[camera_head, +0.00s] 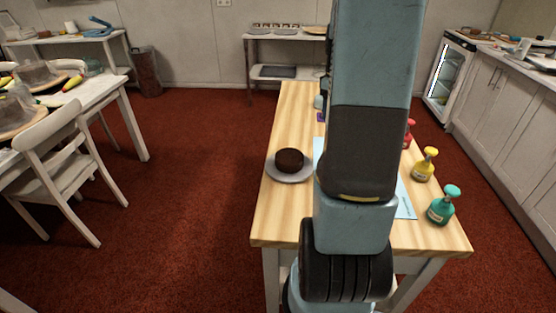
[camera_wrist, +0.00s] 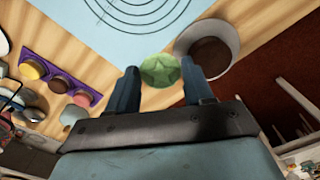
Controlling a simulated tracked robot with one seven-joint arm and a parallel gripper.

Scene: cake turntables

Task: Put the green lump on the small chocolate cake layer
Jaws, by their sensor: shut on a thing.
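The green lump (camera_wrist: 160,71) is round, with a star-like mark on its face. In the wrist view it sits between the two fingertips of my gripper (camera_wrist: 157,84), which is shut on it. The small chocolate cake layer (camera_head: 289,159) is a dark brown disc on a grey round turntable (camera_head: 280,176) at the left side of the wooden table. The cake layer also shows in the wrist view (camera_wrist: 210,55), to the right of the lump and apart from it. In the head view my arm hides my gripper and the lump.
A light blue mat (camera_wrist: 115,25) with printed circles lies on the table (camera_head: 275,220). A purple tray (camera_wrist: 82,82) holds coloured lumps. Red, yellow (camera_head: 424,166) and teal (camera_head: 443,207) bottles stand along the right edge. The table's front left is bare.

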